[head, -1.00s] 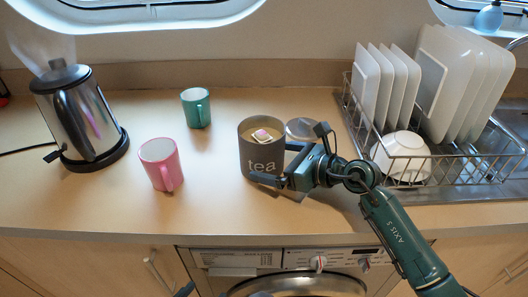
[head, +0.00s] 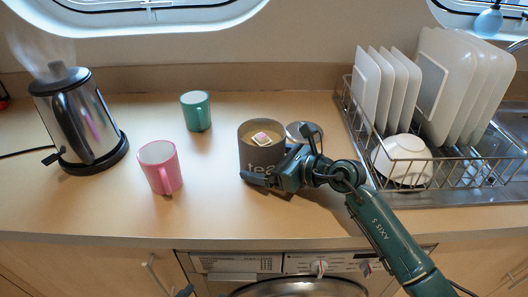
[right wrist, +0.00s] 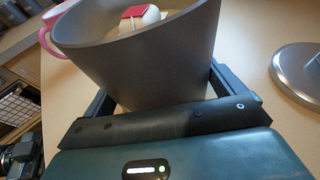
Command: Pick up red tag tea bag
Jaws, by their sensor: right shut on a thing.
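The tea bag with a red tag (head: 263,138) lies inside the open grey tea tin (head: 247,152), near its rim. My right gripper (head: 284,158) comes in from the right and is shut around the tin's outer wall, not on the tea bag. In the right wrist view the tin (right wrist: 150,60) stands between its two fingers. The tin looks upright on the counter.
A round grey lid (head: 297,127) lies right behind the tin. A pink mug (head: 158,168) and a green mug (head: 196,112) stand to the left, with a steaming kettle (head: 80,120) farther left. A dish rack (head: 440,172) with plates and a bowl fills the right. The front-left counter is clear.

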